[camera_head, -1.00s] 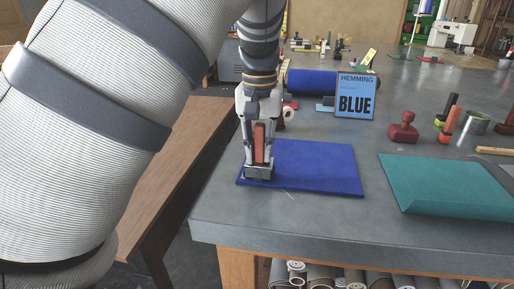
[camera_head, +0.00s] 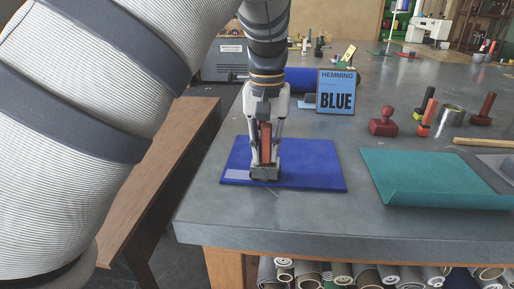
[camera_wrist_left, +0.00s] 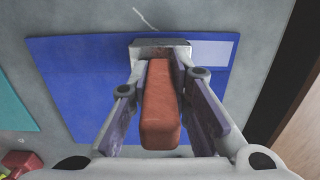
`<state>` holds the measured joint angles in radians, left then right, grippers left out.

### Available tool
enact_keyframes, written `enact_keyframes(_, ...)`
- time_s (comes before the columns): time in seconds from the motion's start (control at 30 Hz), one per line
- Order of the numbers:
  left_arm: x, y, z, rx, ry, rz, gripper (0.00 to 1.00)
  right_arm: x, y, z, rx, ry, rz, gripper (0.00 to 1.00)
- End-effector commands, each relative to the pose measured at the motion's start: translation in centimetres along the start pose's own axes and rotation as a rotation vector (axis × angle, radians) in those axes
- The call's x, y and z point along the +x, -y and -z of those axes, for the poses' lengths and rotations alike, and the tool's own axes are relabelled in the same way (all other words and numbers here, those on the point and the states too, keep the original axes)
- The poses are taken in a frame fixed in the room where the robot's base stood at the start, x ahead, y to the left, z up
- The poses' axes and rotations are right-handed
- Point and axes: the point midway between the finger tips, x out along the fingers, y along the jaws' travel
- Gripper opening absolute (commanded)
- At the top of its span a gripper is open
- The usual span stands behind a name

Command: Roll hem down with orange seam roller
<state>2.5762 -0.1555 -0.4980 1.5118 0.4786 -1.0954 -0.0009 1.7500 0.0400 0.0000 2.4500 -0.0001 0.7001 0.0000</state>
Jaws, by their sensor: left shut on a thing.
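A flat blue canvas (camera_head: 315,172) lies near the table's front left corner, and it fills much of the left wrist view (camera_wrist_left: 75,85). My left gripper (camera_head: 265,160) is shut on the orange seam roller (camera_head: 266,142), its rust-orange handle upright between the fingers (camera_wrist_left: 161,105). The roller's grey metal end (camera_wrist_left: 160,42) is at the canvas's front edge and appears to touch it; exact contact is hard to tell. A pale strip (camera_head: 238,174) shows on the front edge, left of the roller. My right gripper is not in view.
A teal canvas (camera_head: 430,175) with a folded front edge lies to the right. A blue HEMMING sign (camera_head: 336,92) stands behind, near a blue roll (camera_head: 305,79).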

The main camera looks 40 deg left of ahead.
Motion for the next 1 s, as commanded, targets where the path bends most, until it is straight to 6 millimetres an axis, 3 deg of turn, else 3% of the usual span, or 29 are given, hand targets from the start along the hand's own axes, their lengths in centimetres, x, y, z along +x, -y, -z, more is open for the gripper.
enact_keyframes(0.1,0.3,-0.9,-0.1,0.001,0.008,0.003,0.00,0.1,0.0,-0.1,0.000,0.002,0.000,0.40)
enact_keyframes(0.47,0.3,-1.1,-0.1,0.000,0.009,0.002,0.00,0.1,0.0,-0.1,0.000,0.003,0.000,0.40)
enact_keyframes(0.8,0.3,-3.9,-0.1,0.000,0.007,0.003,0.00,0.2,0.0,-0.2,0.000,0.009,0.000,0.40)
enact_keyframes(1.0,0.3,-3.9,-0.1,-0.001,0.006,0.003,0.00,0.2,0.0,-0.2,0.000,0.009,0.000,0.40)
